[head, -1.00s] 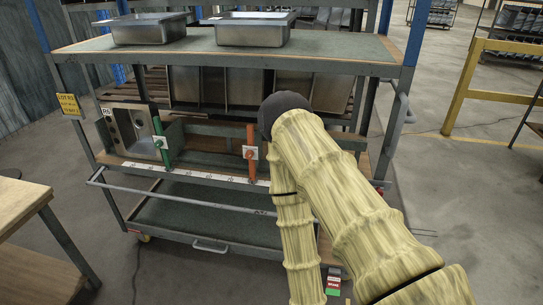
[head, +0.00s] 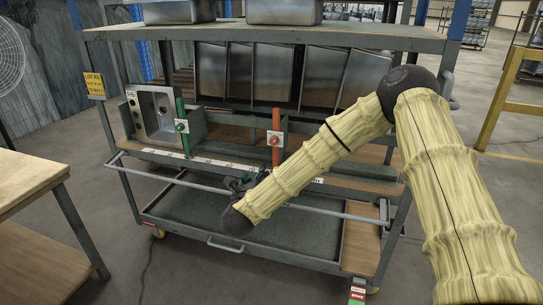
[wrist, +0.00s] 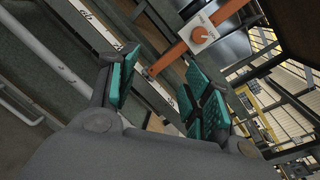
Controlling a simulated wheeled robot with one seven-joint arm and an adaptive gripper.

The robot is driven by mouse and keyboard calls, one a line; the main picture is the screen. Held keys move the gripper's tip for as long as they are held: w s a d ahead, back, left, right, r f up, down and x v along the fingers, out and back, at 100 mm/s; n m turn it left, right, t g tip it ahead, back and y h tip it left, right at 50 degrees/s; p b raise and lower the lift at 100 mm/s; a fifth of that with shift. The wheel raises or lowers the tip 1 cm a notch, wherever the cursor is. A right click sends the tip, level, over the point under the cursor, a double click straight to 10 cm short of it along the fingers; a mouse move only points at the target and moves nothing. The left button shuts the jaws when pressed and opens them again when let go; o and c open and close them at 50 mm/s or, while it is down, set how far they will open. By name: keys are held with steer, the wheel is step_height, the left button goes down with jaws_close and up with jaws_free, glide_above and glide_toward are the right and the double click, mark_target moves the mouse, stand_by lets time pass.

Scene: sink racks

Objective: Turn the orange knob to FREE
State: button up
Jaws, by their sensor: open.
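The orange knob (head: 274,141) sits on a white plate on an orange upright post at the middle shelf's front. In the wrist view the orange knob (wrist: 199,35) shows at the upper right with a narrow pointer mark; the plate's lettering is too small to read. My gripper (head: 241,183) is below and left of the knob in the head view, by the front rail, partly hidden by my arm. In the wrist view my gripper (wrist: 162,86) has its green-padded fingers spread apart with nothing between them. The knob is beyond the fingertips, untouched.
A green post with a green knob (head: 182,126) stands left of the orange one. A steel sink unit (head: 153,112) stands further left, with several metal panels (head: 275,73) behind. A grey rail (head: 160,173) crosses the rack front. A wooden table (head: 25,182) stands at left.

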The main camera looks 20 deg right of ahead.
mark_target(273, 143)
steer(key=w+d+r+m+h+b, duration=0.1)
steer(key=w+d+r+m+h, duration=0.15)
steer(key=r+m, duration=0.35)
steer(key=x, duration=0.7)
steer(key=d+x, duration=0.1)
steer(key=x, duration=0.2)
steer(key=shift+s+d+f, duration=0.1)
steer(key=shift+f, duration=0.3)
steer(key=c, duration=1)
